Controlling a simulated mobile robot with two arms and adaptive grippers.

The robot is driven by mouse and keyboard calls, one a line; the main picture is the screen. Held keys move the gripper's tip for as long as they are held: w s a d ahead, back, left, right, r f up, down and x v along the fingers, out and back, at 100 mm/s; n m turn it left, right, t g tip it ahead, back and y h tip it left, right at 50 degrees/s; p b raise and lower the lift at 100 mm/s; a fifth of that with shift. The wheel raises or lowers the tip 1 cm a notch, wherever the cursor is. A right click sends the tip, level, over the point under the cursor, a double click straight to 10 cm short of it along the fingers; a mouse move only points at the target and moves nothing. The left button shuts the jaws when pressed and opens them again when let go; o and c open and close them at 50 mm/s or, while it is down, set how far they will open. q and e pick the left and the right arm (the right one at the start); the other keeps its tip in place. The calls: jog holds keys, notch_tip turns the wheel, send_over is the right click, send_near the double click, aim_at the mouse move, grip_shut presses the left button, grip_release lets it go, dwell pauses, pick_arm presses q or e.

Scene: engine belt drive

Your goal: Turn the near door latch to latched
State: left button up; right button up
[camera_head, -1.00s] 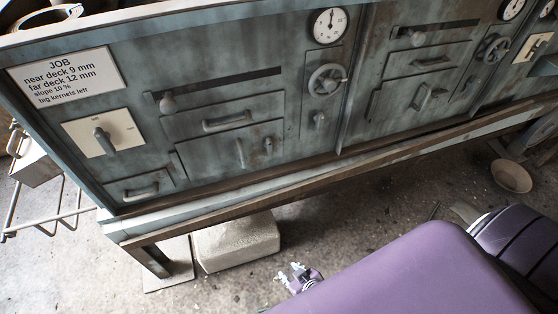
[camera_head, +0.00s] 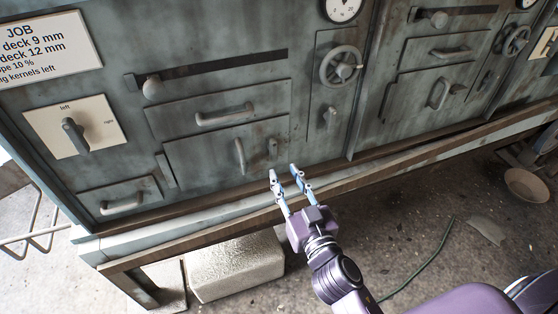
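The near door (camera_head: 205,165) is a grey-green panel low on the left section of the machine front, with an upright handle (camera_head: 239,155). A small upright latch (camera_head: 272,147) sits right of that handle, near the door's right edge. My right gripper (camera_head: 284,172) is open and empty, its two light-blue fingertips apart. In the picture it is just below the latch and the fingers point up toward it. I see a gap between fingertips and latch; the depth between them is hard to judge. My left gripper is not in view.
A slider knob (camera_head: 152,88), drawer handle (camera_head: 224,115), handwheel (camera_head: 340,66) and left/right selector (camera_head: 74,135) stick out from the front. A ledge (camera_head: 210,206) runs below the door. A concrete block (camera_head: 236,265) stands beneath. A bowl (camera_head: 526,185) lies on the floor at right.

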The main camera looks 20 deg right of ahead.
aim_at(275, 156)
jog(key=shift+w+a, duration=0.15)
jog(key=shift+w, duration=3.6)
grip_shut()
